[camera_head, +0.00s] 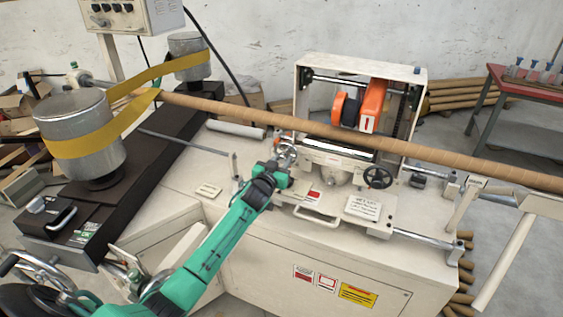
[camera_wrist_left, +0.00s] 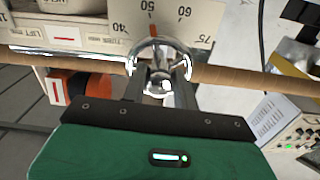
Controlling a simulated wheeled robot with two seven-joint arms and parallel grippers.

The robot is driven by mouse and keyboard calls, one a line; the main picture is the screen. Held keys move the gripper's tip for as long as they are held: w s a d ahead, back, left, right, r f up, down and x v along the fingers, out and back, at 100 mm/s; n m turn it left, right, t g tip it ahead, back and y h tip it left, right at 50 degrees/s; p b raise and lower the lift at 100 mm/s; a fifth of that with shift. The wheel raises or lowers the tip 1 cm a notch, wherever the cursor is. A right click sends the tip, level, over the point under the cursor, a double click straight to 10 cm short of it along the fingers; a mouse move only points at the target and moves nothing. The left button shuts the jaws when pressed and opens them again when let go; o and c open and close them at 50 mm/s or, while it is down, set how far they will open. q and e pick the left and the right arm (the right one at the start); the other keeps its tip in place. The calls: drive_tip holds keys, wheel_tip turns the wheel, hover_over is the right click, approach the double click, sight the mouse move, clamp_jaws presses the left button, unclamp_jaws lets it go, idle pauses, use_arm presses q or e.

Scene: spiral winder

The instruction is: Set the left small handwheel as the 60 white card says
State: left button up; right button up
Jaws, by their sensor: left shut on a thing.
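My left gripper (camera_head: 286,156) is at the left side of the white carriage frame, at a small chrome handwheel (camera_head: 290,148). In the left wrist view the gripper (camera_wrist_left: 158,88) is shut on the shiny handwheel (camera_wrist_left: 176,52). Behind the wheel is a white dial plate (camera_wrist_left: 188,22) with the numbers 50, 60 and 75 readable. Its orange pointer (camera_wrist_left: 153,31) stands close to the 50 side. A white card (camera_head: 363,207) with print too small to read lies on the carriage front. The gripper hides part of the wheel. My right gripper is not in view.
A long brown tube (camera_head: 450,163) crosses behind the gripper. A black handwheel (camera_head: 378,177) sits to the right on the carriage. A yellow belt (camera_head: 105,135) wraps two grey drums at left. A red table (camera_head: 530,88) stands at far right.

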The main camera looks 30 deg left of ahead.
use_arm(q)
drive_tip(key=m, duration=0.3)
drive_tip(key=shift+a, duration=0.1)
drive_tip(key=shift+m, duration=1.9)
drive_tip(key=o, duration=1)
drive_tip(key=shift+c, duration=0.2)
drive_tip(key=shift+s, duration=0.3)
drive_tip(key=s+b, duration=0.2)
drive_tip(key=s, duration=1.1)
drive_tip(key=shift+d+b, duration=0.4)
